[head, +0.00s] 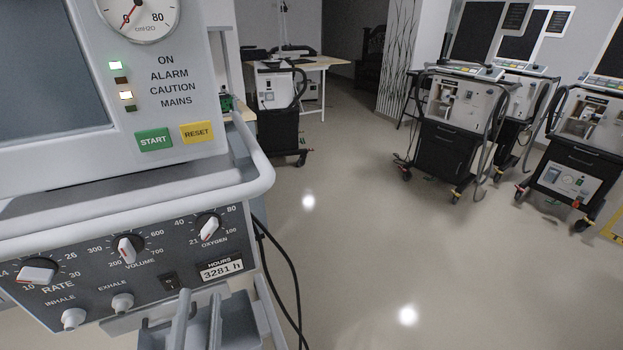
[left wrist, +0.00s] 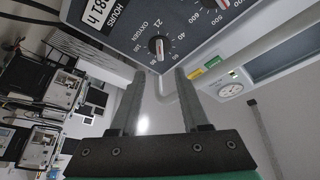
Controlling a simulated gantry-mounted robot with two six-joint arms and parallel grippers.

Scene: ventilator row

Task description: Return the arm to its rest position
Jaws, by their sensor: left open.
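My left gripper (head: 200,295) shows at the bottom of the head view, below the control panel of the near ventilator (head: 240,180). Its two grey fingers are apart with nothing between them. In the left wrist view the open fingers (left wrist: 160,75) point toward the oxygen knob (left wrist: 159,46), which also shows in the head view (head: 208,228). I cannot tell the exact gap to the panel, but no finger grips a knob. My right gripper is not in view.
The panel carries a rate knob (head: 38,273), a volume knob (head: 128,249) and a small switch (head: 170,281). The green and amber lamps are lit. A rail (head: 262,165) juts out at the ventilator's right. Other ventilators (head: 450,120) stand behind; the floor (head: 350,240) between is clear.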

